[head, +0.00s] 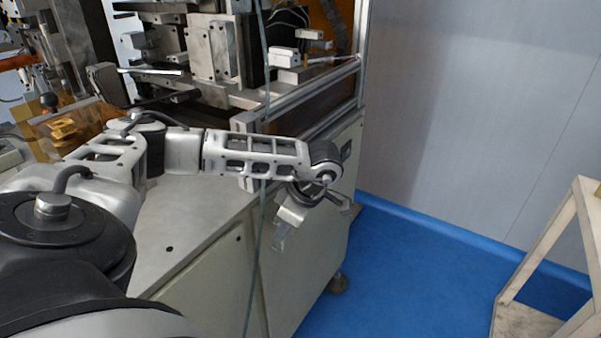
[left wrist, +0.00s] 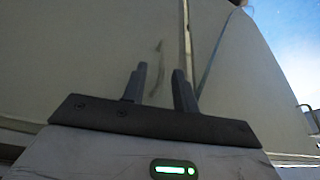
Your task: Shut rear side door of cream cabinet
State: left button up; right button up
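The cream cabinet (head: 205,295) is the base under the machine, with flat panels on its near side and on its right face. A thin upright line crosses it; I cannot tell whether this is a cable or an edge. My left gripper (head: 280,240) hangs fingers-down in front of the cabinet near its corner. In the left wrist view, the two dark fingers (left wrist: 161,88) stand apart with nothing between them, facing cream panels (left wrist: 80,55) with an upright seam and a small dark mark. Which panel is the rear side door, and how far it stands open, I cannot tell. My right gripper is out of view.
The winding machine (head: 215,50) with metal blocks and a rail frame stands on the cabinet top. Blue floor (head: 385,275) lies open to the right, up to a pale wall (head: 470,100). A cream-framed cart or shelf (head: 545,245) stands at the far right.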

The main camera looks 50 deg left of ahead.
pick_arm(q)
jog(key=v, duration=1.2)
jog(key=shift+r, duration=0.2)
